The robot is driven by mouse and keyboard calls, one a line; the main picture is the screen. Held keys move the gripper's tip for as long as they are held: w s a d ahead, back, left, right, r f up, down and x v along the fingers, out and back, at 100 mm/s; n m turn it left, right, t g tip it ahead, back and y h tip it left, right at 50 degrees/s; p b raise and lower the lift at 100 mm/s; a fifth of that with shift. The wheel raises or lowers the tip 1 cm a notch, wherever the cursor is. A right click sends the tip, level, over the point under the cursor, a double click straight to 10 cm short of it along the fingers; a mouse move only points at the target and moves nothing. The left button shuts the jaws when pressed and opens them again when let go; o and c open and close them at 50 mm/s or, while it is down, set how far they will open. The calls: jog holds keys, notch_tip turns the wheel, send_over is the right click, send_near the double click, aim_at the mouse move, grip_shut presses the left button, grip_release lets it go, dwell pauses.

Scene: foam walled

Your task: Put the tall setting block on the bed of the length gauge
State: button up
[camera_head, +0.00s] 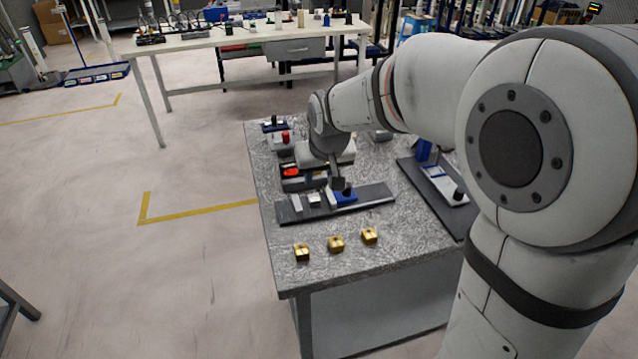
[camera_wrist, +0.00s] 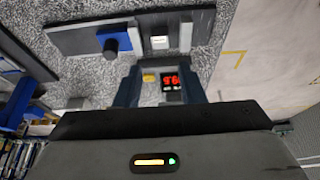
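The length gauge shows as a long dark bed (camera_head: 372,199) on the grey speckled table, with a blue slide (camera_head: 346,197) and a black knob. A small silver block (camera_head: 314,199) sits on the bed, left of the slide; it looks like the setting block, but its height is hard to judge. In the wrist view the bed (camera_wrist: 75,39), blue slide (camera_wrist: 122,41) and pale block (camera_wrist: 159,42) lie beyond my fingers. In the head view my gripper (camera_head: 341,184) hangs close above the gauge.
Three brass blocks (camera_head: 335,243) stand along the table's front. A readout box (camera_head: 303,179) lies behind the gauge. A dark plate (camera_head: 456,212) with a blue post (camera_head: 424,150) is to the right.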

jog(key=s+d+m+g, duration=0.1)
jog(key=s+d, duration=0.6)
jog(key=s, duration=0.4)
jog(key=s+d+m+h, duration=0.1)
jog(key=s+d+m, duration=0.1)
jog(key=s+d, duration=0.5)
jog(key=s, duration=0.4)
jog(key=shift+d+g, duration=0.4)
jog(key=shift+r, duration=0.1)
jog(key=shift+r+p, duration=0.3)
